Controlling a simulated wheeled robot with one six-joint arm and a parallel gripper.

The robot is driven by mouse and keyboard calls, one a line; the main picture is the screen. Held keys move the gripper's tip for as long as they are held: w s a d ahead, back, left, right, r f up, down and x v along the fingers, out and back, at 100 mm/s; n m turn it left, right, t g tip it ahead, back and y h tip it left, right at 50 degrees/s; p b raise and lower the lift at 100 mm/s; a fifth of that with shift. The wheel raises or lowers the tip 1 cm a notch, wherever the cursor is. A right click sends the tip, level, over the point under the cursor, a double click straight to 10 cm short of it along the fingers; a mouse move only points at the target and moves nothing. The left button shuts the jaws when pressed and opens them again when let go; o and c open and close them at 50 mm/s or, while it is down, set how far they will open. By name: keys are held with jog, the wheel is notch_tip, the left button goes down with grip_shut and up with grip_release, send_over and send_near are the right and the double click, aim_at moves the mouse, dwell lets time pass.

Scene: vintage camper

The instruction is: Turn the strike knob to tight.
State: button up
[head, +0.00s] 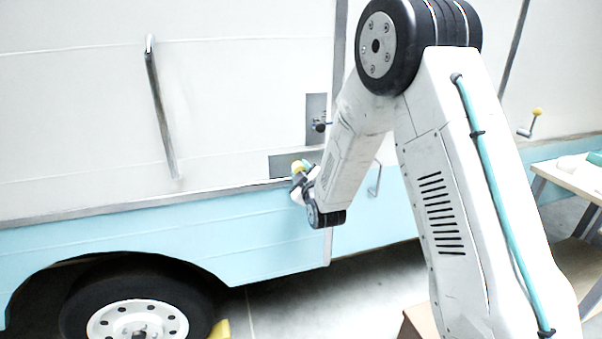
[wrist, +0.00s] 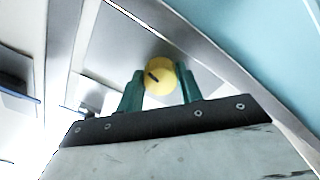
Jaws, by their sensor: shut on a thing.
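The strike knob, a round yellow knob (wrist: 166,84) with a short dark mark on its face, sits in front of a grey metal plate in the wrist view. My gripper (wrist: 161,88) is shut on it, with one teal finger on each side. The dark mark lies slanted, left of the knob's middle. In the head view, a bit of the yellow knob (head: 297,166) shows at the end of my arm, by the camper's lower door edge. My gripper and wrist hide most of it there. I cannot read any tight or loose label.
A dark latch knob (head: 319,126) on a grey plate is just above my gripper. A long grab handle (head: 162,110) is on the left wall. A crank with a yellow end (head: 536,113) is at the right. A table (head: 570,180) stands at the right edge.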

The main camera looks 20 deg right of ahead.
jog(key=shift+n, duration=10.4)
jog(key=o, duration=1)
jog(key=shift+r, duration=0.1)
jog(key=shift+s, duration=0.1)
jog(key=s, duration=0.7)
jog(key=shift+s, duration=0.35)
